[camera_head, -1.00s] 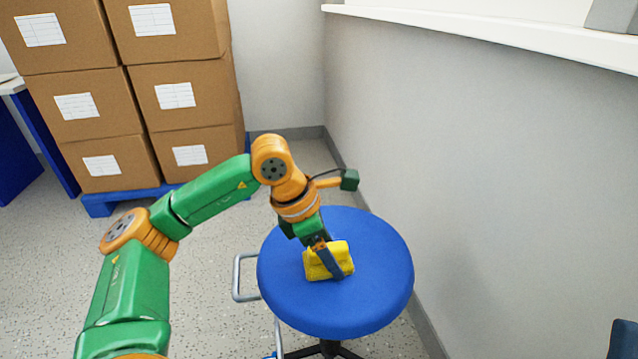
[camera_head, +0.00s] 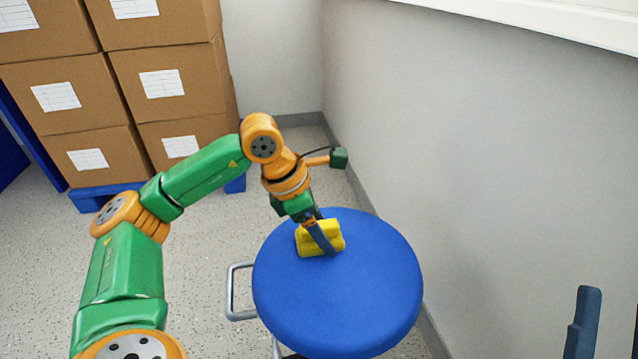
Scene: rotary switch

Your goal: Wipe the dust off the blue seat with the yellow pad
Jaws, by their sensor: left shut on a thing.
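The round blue seat (camera_head: 340,305) of a stool stands at the lower middle, beside the wall. No dust can be made out on it. My left gripper (camera_head: 320,236) is shut on the yellow pad (camera_head: 308,243). The pad is over the far part of the seat, left of its middle, and appears to touch it; its underside is hidden.
A grey wall (camera_head: 480,170) runs close along the right of the seat. A metal handle (camera_head: 231,292) sticks out at the stool's left. Stacked cardboard boxes (camera_head: 165,85) stand on a blue pallet (camera_head: 90,198) at the back left. The floor between is clear.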

